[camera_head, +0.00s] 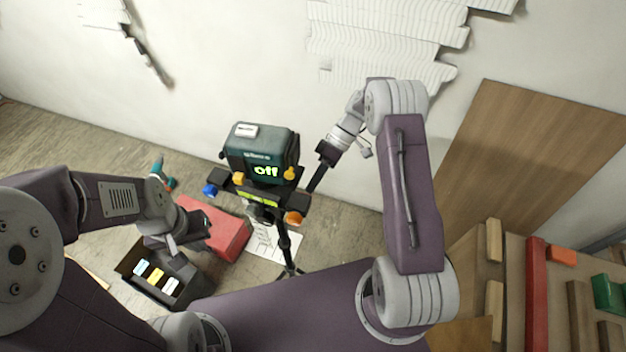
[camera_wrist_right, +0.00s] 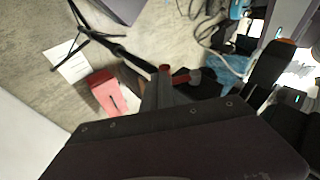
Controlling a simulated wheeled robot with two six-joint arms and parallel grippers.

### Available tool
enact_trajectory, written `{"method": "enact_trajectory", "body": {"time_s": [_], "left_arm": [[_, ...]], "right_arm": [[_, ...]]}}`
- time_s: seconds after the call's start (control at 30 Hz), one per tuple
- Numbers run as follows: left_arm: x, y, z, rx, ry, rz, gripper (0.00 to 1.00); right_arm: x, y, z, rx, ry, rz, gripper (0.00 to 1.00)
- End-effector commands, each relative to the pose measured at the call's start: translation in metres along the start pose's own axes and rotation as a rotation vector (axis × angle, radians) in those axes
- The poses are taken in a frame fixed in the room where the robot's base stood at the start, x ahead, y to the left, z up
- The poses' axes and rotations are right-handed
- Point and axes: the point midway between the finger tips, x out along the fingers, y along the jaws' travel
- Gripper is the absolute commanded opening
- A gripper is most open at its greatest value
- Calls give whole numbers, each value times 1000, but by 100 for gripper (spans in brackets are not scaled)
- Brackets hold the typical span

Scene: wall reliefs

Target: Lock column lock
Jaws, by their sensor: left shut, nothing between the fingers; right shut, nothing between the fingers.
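A dark green device (camera_head: 262,150) with a lit "off" display stands on a black tripod (camera_head: 284,243) in the middle of the head view. Below the device are a blue knob (camera_head: 210,189) at left and an orange knob (camera_head: 293,217) at right; I cannot tell which knob is the column lock. My right gripper (camera_head: 316,181) is shut and empty, just right of the device and above the orange knob. My left gripper (camera_head: 206,222) is shut and empty, lower left of the tripod head. In the right wrist view a large dark shape hides the lower part.
A red box (camera_head: 229,234) and a white sheet (camera_head: 268,243) lie on the floor by the tripod; the box also shows in the right wrist view (camera_wrist_right: 107,92). A black open case (camera_head: 150,285) is under my left arm. A wall with white relief panels (camera_head: 380,45) stands behind.

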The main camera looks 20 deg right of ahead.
Motion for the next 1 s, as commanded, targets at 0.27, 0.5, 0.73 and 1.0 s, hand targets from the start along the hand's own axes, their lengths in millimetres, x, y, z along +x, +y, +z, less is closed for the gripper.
{"method": "enact_trajectory", "body": {"time_s": [0.27, 0.5, 0.73, 1.0], "left_arm": [[28, -1, 3, 0, 0, 0, 0], [52, -1, 5, 0, 0, 0, 0], [64, -1, 7, 0, 0, 0, 0], [63, -1, 6, 0, 0, 0, 0]], "right_arm": [[20, 15, 8, 4, 2, -14, 0], [36, 24, 14, 63, 18, -199, 0], [42, 25, 16, 90, 26, -279, 0], [41, 23, 15, 89, 26, -278, 0]]}}
